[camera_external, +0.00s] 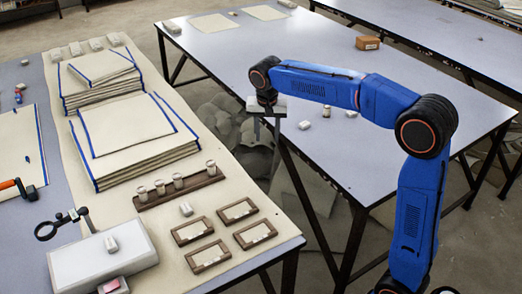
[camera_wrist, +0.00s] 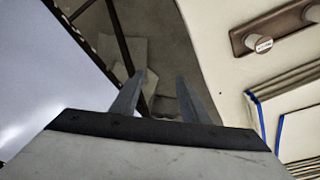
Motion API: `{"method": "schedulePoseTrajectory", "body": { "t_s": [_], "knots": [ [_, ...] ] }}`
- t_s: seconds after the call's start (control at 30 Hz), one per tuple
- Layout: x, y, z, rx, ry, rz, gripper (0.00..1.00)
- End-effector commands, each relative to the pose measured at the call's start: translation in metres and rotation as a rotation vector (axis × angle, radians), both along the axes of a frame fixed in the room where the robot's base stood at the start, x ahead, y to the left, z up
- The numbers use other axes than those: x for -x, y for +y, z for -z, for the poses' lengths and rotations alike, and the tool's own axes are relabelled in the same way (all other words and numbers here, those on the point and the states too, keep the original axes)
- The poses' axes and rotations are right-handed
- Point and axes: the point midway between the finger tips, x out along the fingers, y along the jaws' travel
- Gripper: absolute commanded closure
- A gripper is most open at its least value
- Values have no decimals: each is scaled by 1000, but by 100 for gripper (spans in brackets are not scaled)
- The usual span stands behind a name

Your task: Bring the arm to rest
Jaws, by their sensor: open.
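My blue arm (camera_external: 410,190) rises at the right of the external view and reaches left, with its elbow bent high. My gripper (camera_external: 265,138) points down over the gap between the left table and the middle table. In the wrist view my gripper (camera_wrist: 160,95) has its two fingers apart with nothing between them. Below the fingers are the floor and some pale pieces lying on it. My gripper touches neither table.
The left table holds folded cloth stacks (camera_external: 138,140) with blue edges, a wooden rack (camera_external: 180,190) of spools, small frames (camera_external: 238,211) and a white box (camera_external: 100,255). The middle table (camera_external: 225,60) is mostly bare, with a small brown box (camera_external: 368,43).

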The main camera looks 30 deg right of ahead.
Motion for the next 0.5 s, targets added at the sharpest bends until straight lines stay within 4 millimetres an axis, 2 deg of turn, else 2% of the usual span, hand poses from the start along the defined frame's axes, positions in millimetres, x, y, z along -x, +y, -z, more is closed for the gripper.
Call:
{"method": "schedulePoseTrajectory", "body": {
  "t_s": [0.2, 0.5],
  "knots": [
    [6, -36, -1, 0, -1, 74, 59],
    [16, -77, -1, 0, -1, 161, 59]
  ]
}}
